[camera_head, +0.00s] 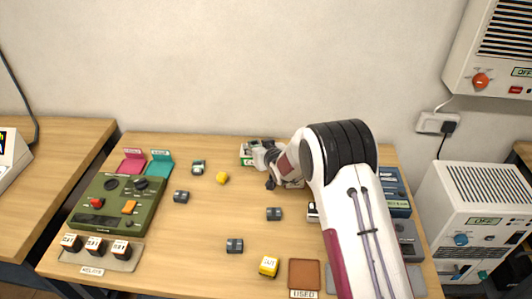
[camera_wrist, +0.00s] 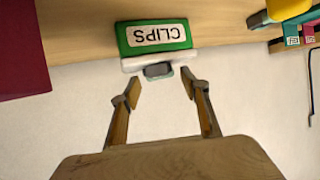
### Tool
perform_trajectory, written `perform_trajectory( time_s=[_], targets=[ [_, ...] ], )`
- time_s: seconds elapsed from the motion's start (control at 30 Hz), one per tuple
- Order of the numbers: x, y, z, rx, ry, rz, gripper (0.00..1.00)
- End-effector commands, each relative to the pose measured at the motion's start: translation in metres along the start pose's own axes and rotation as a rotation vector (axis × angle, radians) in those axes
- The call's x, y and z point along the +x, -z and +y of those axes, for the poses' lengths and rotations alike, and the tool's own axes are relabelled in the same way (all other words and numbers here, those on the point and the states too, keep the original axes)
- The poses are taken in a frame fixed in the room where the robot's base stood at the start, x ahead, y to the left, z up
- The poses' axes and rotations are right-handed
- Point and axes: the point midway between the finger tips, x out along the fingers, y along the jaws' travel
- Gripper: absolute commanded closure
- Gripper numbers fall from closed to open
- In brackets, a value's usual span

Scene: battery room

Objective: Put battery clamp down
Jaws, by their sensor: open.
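My gripper (camera_head: 270,168) is at the back of the table, beside a green box (camera_head: 246,160) against the wall side. In the wrist view my gripper (camera_wrist: 162,88) is open, its two fingers apart with nothing between the tips. Just beyond the tips, a small dark grey piece with a pale teal edge (camera_wrist: 158,71) sits at the white rim of the green box labelled CLIPS (camera_wrist: 157,37). It may be the battery clamp; I cannot tell for sure. My arm hides part of the table's right side.
Several dark grey cylinders, such as one near the middle (camera_head: 274,214), lie loose. A green control panel (camera_head: 118,205) stands left. A brown USED pad (camera_head: 304,274) lies in front.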

Motion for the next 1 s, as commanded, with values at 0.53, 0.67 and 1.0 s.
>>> perform_trajectory(
  time_s=[0.53, 0.67, 1.0],
  targets=[
    [-0.048, 0.001, 0.0, 0.001, -0.001, 0.001, 0.55],
    [-0.061, 0.0, 0.001, 0.0, -0.001, -0.001, 0.55],
    [-0.096, 0.001, 0.001, 0.0, -0.001, 0.001, 0.55]
  ],
)
